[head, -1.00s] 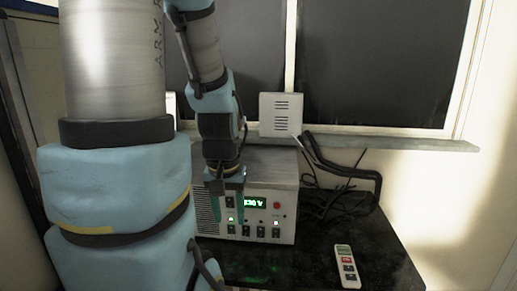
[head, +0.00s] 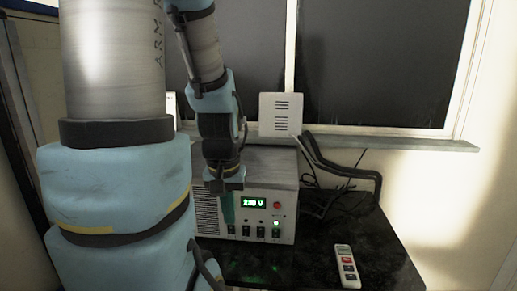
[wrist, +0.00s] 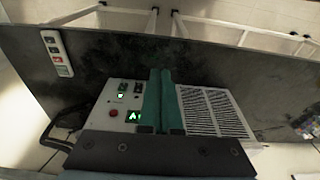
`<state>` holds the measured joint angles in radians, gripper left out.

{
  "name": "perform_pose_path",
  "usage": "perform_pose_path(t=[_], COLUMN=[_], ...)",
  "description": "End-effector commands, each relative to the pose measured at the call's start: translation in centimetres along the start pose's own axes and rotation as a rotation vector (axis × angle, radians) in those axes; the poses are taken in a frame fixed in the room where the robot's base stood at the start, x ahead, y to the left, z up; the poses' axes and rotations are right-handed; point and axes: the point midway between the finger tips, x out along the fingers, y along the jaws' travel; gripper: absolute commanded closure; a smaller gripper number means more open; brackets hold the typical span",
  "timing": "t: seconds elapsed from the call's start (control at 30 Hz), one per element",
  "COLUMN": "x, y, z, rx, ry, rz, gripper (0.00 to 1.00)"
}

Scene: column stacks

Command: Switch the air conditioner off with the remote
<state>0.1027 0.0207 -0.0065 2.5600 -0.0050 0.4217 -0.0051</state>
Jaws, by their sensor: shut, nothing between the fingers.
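The remote (head: 346,266), slim and white with dark and red buttons, lies on the black table at the right. It also shows at the upper left of the wrist view (wrist: 57,52). My gripper (head: 227,220) points down at the front of a grey metal box, left of its lit display. Its teal fingers are together with nothing between them, as the wrist view also shows (wrist: 161,75). The gripper is well left of the remote and apart from it. I cannot make out an air conditioner for certain in either view.
The grey box (head: 270,166) has a green display, a red button, switches and a side grille. A white slotted unit (head: 281,115) sits at the window sill. The black table (head: 378,245) is clear around the remote.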

Motion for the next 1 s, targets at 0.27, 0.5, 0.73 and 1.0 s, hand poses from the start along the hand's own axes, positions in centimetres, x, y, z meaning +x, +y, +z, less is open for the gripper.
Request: perform_pose_path(t=[0.27, 0.5, 0.73, 1.0], x=[0.0, 0.0, 0.1, 1.8], y=[0.0, 0.0, 0.3, 6.4], z=[0.0, 0.0, -0.2, -4.9], rx=[0.000, 0.000, 0.007, 0.133], ry=[0.000, 0.000, 0.005, 0.115], rz=[0.000, 0.000, 0.004, 0.077], gripper=[1.00, 1.00, 1.00, 1.00])
